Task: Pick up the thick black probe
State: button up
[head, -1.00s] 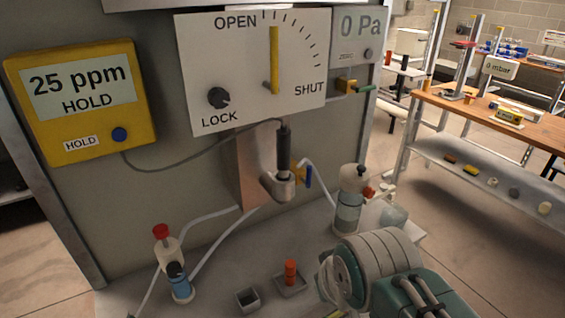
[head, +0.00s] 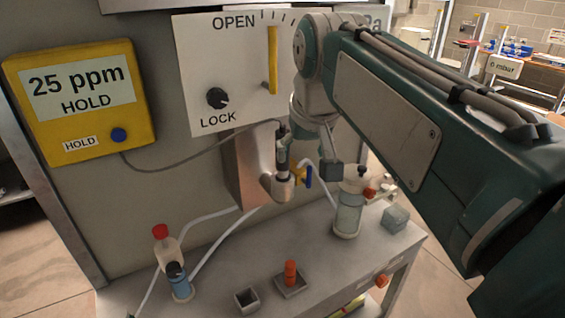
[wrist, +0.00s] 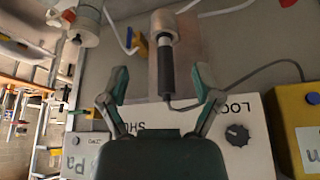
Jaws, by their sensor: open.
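The thick black probe (head: 283,165) stands upright in a metal cup holder (head: 282,190) on the front of the panel, with a grey cable running from its top to the yellow meter. In the wrist view the probe (wrist: 167,72) shows between the two spread fingers of my gripper (wrist: 162,85), with clear space on both sides. My gripper is open and holds nothing.
The yellow meter (head: 80,100) reads 25 ppm HOLD. The OPEN/SHUT dial panel (head: 225,70) is behind my arm. A yellow-blue valve (head: 304,174) is close right of the holder. Bottles (head: 348,208) and a red-topped pump (head: 165,245) stand on the bench below.

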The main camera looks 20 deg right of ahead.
send_near(282, 132)
jog(key=w, duration=0.2)
jog(key=shift+g, duration=0.3)
jog(key=x, duration=0.6)
jog(key=shift+s+d, duration=0.15)
jog(key=shift+d, duration=0.05)
jog(key=shift+s+x, duration=0.2)
jog(key=shift+x, duration=1.15)
jog(key=shift+s+x, duration=0.25)
jog(key=shift+x, duration=1.1)
jog(key=shift+a+f, duration=0.15)
jog(key=shift+f, duration=0.05)
grip_shut()
